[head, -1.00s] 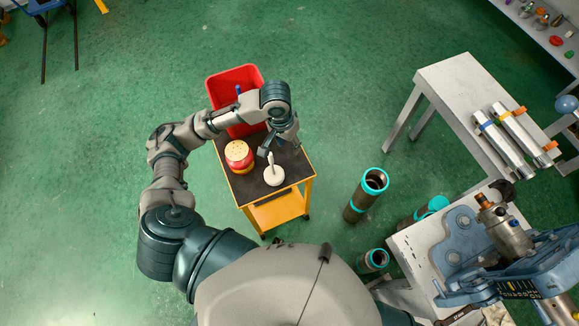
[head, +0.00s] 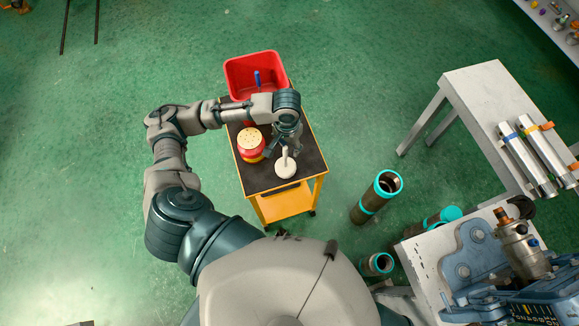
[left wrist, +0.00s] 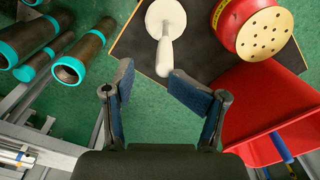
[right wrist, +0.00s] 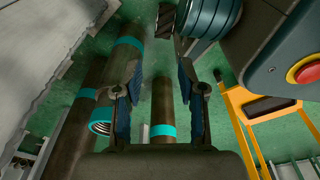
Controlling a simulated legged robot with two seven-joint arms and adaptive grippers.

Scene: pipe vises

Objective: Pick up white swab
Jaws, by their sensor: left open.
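The white swab (head: 286,168) stands on the dark top of the yellow cart (head: 262,182), with a round white base and an upright handle. It shows in the left wrist view (left wrist: 164,48), just beyond the fingertips, its handle pointing towards the gap between them. My left gripper (head: 285,148) is over the cart beside the swab. In the left wrist view (left wrist: 152,82) its fingers are spread, with nothing between them but green floor. My right gripper shows only in the right wrist view (right wrist: 158,82), open, with pipes on the floor beyond it.
A red and cream pot (head: 251,143) with a dotted lid stands left of the swab. A red bin (head: 240,78) is at the cart's far end. Dark pipes with turquoise ends (head: 388,183) stand right of the cart. A grey table (head: 468,88) holds metal tubes. A blue vise (head: 470,262) is at lower right.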

